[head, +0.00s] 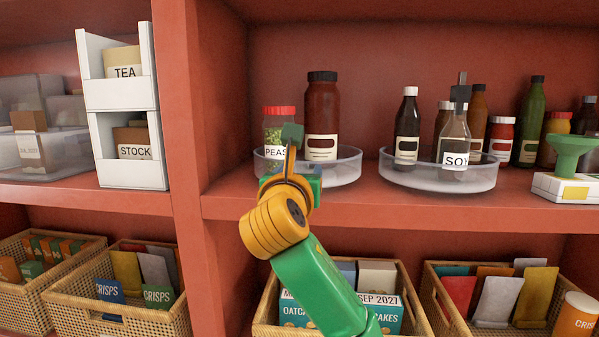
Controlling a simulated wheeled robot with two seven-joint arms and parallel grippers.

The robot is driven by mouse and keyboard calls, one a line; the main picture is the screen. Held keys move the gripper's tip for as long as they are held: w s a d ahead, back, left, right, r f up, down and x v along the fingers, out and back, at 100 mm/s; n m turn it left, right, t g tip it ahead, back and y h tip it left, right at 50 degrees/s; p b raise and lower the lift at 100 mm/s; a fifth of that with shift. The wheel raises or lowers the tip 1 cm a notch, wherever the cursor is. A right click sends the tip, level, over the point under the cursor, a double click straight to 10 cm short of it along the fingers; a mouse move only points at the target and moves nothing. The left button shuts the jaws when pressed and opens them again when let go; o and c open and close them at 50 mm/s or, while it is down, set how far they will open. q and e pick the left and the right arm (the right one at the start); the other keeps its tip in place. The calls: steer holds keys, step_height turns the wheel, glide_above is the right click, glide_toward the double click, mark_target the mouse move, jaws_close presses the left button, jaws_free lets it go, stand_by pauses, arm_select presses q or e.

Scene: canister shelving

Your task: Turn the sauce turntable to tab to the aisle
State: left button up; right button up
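Two clear round turntables stand on the middle shelf. The right turntable (440,183) carries a dark sauce bottle (407,130) and a glass SOY bottle (453,135) with a dark spout. The left turntable (345,172) carries a red-lidded PEAS jar (278,127) and a dark red jar (322,105). I cannot make out a tab on either one.
Several bottles and jars (502,138) stand behind and right of the right turntable. A green funnel-like thing on a white base (567,165) stands at the right. A red upright (185,120) bounds the bay on the left. Wicker baskets (120,318) fill the lower shelf.

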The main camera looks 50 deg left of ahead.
arm_select(q)
steer(key=b+v, duration=0.2)
steer(key=v, duration=0.5)
steer(key=shift+s, duration=0.1)
